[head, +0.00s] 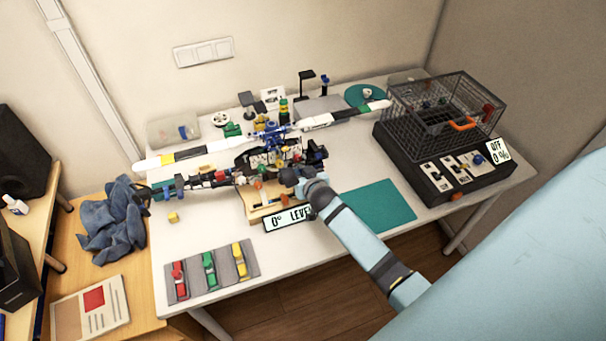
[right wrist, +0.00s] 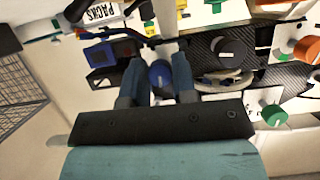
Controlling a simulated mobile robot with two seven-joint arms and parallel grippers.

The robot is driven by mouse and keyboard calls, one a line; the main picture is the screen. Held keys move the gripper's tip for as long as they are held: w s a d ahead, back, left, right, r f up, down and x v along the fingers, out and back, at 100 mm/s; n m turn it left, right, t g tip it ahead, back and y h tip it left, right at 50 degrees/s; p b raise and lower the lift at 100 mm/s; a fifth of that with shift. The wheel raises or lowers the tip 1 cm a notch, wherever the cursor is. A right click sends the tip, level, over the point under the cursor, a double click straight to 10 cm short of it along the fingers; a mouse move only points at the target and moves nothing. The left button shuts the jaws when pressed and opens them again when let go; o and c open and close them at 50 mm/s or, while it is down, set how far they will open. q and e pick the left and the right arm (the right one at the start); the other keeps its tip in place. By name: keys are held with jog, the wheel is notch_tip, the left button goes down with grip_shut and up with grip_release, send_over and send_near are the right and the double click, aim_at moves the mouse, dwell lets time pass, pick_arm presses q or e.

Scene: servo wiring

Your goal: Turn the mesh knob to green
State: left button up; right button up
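My right gripper (head: 289,176) is over the rig at the middle of the table in the head view. In the right wrist view its two dark blue fingers (right wrist: 158,60) are apart, one on each side of a blue knob (right wrist: 160,76); contact is not clear. A grey knob (right wrist: 230,50), an orange knob (right wrist: 306,48) and a green knob (right wrist: 273,115) are to the right of the fingers. I cannot tell which knob is the mesh knob, and no mesh marking is readable. My left gripper is not in view.
A sign reading "0° LEVEL" (head: 289,218) stands in front of the rig. A black caged box (head: 445,190) with an "OFF 0%" sign is at the right. A grey mat (head: 222,289) holds red, green and yellow parts at front left. A teal mat (head: 385,203) is clear.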

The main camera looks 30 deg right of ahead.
jog(key=o, duration=0.4)
jog(key=shift+c, duration=0.2)
jog(key=shift+s, duration=0.1)
jog(key=b+v, duration=0.1)
jog(key=v, duration=1.2)
jog(key=shift+s+r, duration=0.25)
jog(key=shift+a, duration=0.1)
jog(key=s+a+f+n+g+y, duration=0.1)
jog(key=s+a+f+n+y, duration=0.2)
jog(key=s+a, duration=0.4)
jog(key=s+a+f+n+g+y, duration=0.1)
jog(key=s+a+f+n+y, duration=0.1)
jog(key=s+a, duration=0.5)
notch_tip(320, 180, down, 2)
jog(key=shift+s+f+n+y, duration=0.2)
jog(key=shift+s+n+y, duration=0.2)
jog(key=shift+s+y, duration=0.15)
